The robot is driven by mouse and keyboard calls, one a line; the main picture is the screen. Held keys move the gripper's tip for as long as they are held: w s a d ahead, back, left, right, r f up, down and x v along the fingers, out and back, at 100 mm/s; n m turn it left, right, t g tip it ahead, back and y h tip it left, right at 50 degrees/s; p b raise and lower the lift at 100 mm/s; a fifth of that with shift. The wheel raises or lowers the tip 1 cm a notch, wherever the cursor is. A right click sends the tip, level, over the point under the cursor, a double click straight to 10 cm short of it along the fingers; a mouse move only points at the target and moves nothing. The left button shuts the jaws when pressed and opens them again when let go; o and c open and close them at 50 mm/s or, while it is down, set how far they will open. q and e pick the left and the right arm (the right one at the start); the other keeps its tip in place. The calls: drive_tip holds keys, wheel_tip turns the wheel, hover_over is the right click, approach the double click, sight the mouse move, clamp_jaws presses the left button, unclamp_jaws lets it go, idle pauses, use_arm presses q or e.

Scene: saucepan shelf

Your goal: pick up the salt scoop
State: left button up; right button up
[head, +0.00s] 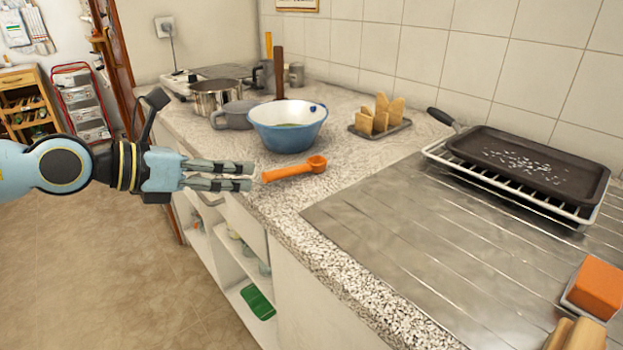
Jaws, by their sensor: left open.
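An orange scoop (294,170), which I take for the salt scoop, lies on the speckled countertop (343,200) near its left edge, in front of the blue bowl. Its round cup points right and its handle points left. My left gripper (250,176) is open and empty. Its fingertips are just left of the handle's end in the picture, and a small gap shows between them. My right gripper is not in view.
A blue bowl (288,136) stands right behind the scoop, with a grey pan (232,117) and a metal pot (214,95) beyond it. A rack with bread (377,116) stands right of the bowl. A dark tray (528,160) rests on a wire rack at right. The counter between is clear.

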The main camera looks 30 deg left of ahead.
sight(262, 174)
use_arm(q)
drive_tip(key=b+x, duration=0.1)
drive_tip(key=x, duration=0.2)
drive_tip(key=b+x, duration=0.2)
drive_tip(key=x, duration=0.1)
drive_tip(key=shift+s+d+f, duration=0.1)
drive_tip(key=shift+f, duration=0.15)
drive_tip(key=shift+c, duration=0.4)
clamp_jaws()
